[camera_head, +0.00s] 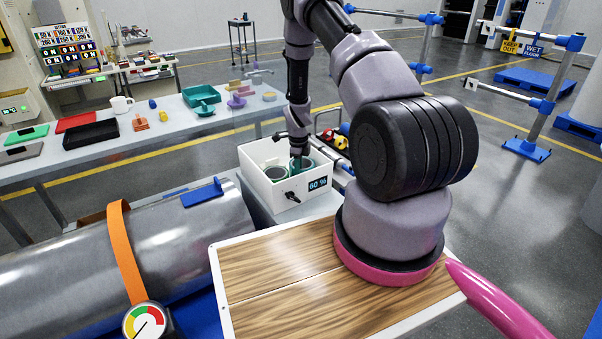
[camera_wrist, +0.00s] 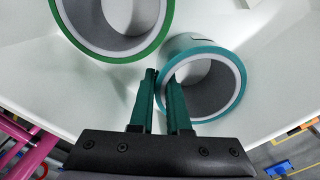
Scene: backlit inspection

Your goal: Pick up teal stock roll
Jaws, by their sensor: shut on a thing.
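The teal stock roll (camera_wrist: 186,44) is a short hollow tube with a teal outside and a pale inner layer. It is in a white bin (camera_head: 256,187), at the right in the wrist view. My gripper (camera_wrist: 163,84) is shut on its wall, with the right finger inside the bore and the left finger outside. A green-rimmed roll (camera_wrist: 66,28) lies close by at the upper left in the wrist view. In the head view my gripper (camera_head: 297,163) reaches down into the bin and partly hides the rolls.
The bin has a "60 %" display (camera_head: 318,185) on its front. A long bench (camera_head: 170,125) with a mug (camera_head: 121,104) and trays stands behind to the left. A large metal cylinder (camera_head: 180,240) with an orange strap lies at the front left.

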